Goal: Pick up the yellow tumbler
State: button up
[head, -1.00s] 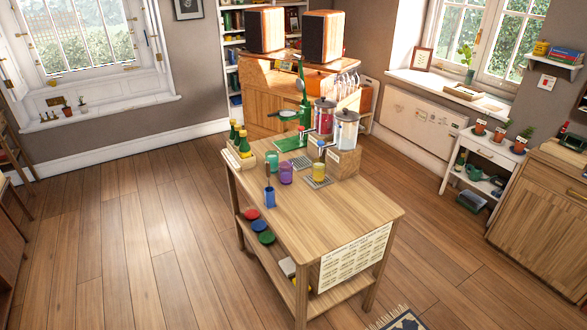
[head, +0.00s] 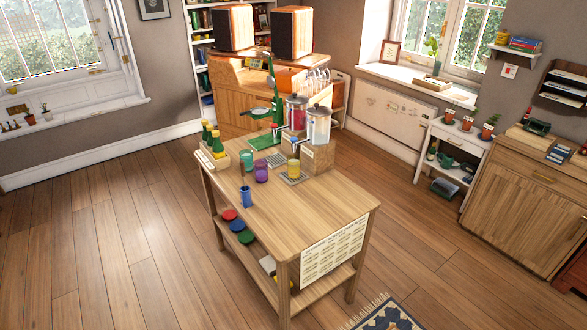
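The yellow tumbler (head: 293,170) stands upright on a small grey drip tray (head: 297,179) on the wooden table (head: 290,215). It is below the tap of the right-hand drink dispenser (head: 318,126), which has a clear tank on a wooden stand. A purple tumbler (head: 261,171) and a teal tumbler (head: 246,160) stand to its left. A blue cup (head: 246,197) with something upright in it stands nearer, to the lower left. My gripper is not in view.
A dispenser with red drink (head: 297,112) stands behind the tumbler. The table's near right half is bare, and open floor surrounds it. A patterned rug (head: 388,317) lies at the front.

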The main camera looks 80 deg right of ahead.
jog(key=o, duration=1.5)
jog(key=shift+o, duration=0.2)
